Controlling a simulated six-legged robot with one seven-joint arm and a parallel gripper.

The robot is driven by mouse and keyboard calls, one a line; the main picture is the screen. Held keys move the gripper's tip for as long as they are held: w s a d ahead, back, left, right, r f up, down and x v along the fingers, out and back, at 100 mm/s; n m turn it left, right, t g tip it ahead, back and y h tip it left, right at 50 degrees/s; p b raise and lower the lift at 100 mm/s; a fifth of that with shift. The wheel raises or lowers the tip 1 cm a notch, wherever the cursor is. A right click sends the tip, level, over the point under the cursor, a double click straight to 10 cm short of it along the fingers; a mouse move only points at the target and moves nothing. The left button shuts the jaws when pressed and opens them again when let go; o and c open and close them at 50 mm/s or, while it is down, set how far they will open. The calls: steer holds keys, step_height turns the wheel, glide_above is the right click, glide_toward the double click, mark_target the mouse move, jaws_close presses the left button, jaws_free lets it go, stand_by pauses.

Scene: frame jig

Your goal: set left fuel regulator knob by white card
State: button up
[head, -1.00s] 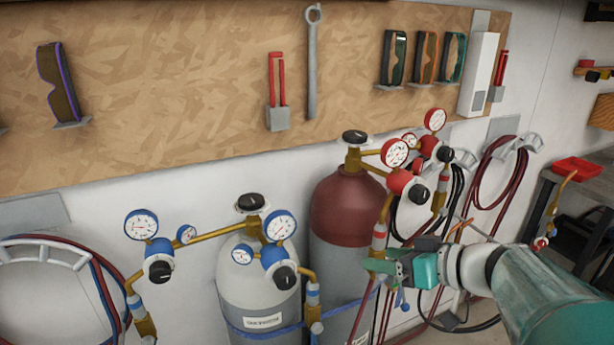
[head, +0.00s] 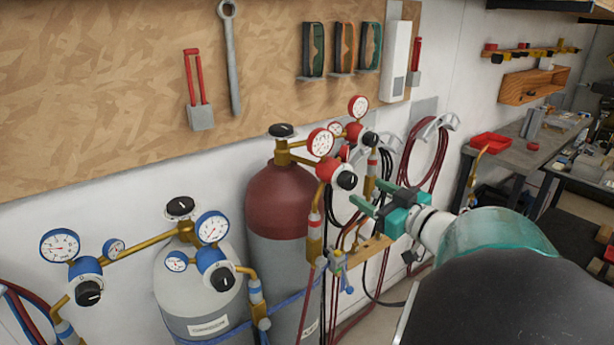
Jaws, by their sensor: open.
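The red-bodied fuel regulators sit on the dark red-topped cylinder (head: 287,198). The left one has a red-rimmed gauge (head: 321,142) and a black knob (head: 347,181) facing me. A second black knob (head: 369,139) is on the red regulator behind it to the right. My gripper (head: 366,195) is open and empty, with green fingers pointing left. In the picture it is just right of and below the left knob; I cannot tell the gap in depth. I cannot make out a white card for certain.
The blue-gauged regulators (head: 212,228) stand on a grey cylinder (head: 203,290) at the lower left. A small wooden block with fittings (head: 368,247) is below my gripper. Red hoses (head: 428,160) hang on the wall. A bench with a red tray (head: 490,145) is to the right.

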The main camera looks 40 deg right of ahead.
mark_target(352, 183)
steer(key=w, duration=0.7)
steer(key=shift+w+a, duration=0.15)
steer(key=shift+w, duration=0.15)
steer(key=c, duration=1)
